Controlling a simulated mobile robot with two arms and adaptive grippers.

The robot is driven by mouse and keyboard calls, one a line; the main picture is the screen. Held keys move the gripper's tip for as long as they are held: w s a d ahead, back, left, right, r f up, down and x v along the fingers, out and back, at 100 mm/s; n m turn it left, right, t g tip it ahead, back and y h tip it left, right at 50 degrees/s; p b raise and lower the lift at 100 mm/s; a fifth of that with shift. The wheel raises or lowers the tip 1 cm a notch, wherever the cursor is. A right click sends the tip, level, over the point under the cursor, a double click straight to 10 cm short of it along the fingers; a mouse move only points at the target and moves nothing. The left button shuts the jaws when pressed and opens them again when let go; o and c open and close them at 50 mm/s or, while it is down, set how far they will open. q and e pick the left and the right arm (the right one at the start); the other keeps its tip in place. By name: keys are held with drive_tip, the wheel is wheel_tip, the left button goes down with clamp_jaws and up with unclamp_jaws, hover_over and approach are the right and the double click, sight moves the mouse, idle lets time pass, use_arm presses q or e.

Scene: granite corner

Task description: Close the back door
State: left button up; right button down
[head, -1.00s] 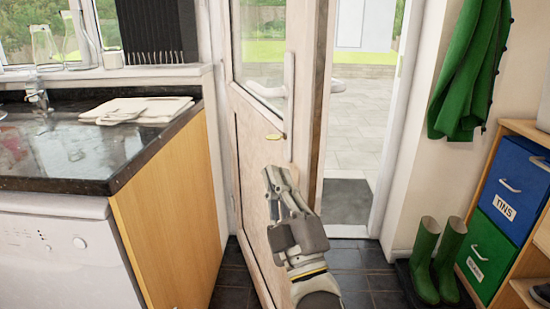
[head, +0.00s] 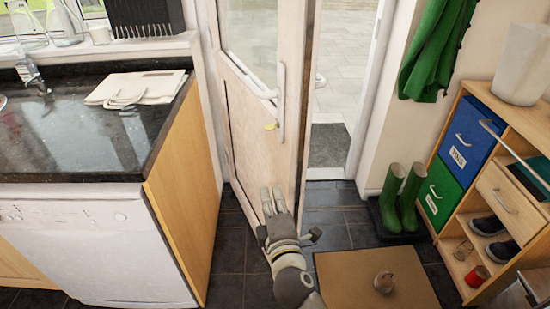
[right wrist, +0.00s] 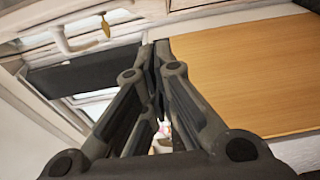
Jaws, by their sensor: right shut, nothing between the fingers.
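The back door (head: 248,130) is a cream door with a glass upper pane, and it stands ajar into the room. Its white handle (head: 281,100) and brass lock piece (head: 270,126) face me. My right gripper (head: 273,192) is shut and empty, in front of the lower door panel and below the handle. I cannot tell whether it touches the door. In the right wrist view the shut fingers (right wrist: 156,52) point away, with a pale handle (right wrist: 75,47) at upper left. My left gripper is not in view.
A dark worktop (head: 80,135) over a white dishwasher (head: 95,245) and a wooden end panel (head: 185,185) stand left. Green boots (head: 402,197) and a shelf unit (head: 480,235) stand right. A brown mat (head: 350,285) lies on the tiled floor.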

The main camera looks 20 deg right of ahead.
drive_tip(key=w+d+p, duration=0.2)
drive_tip(key=w+d, duration=0.3)
drive_tip(key=w, duration=0.5)
drive_tip(key=shift+w, duration=0.3)
drive_tip(key=shift+d, duration=0.25)
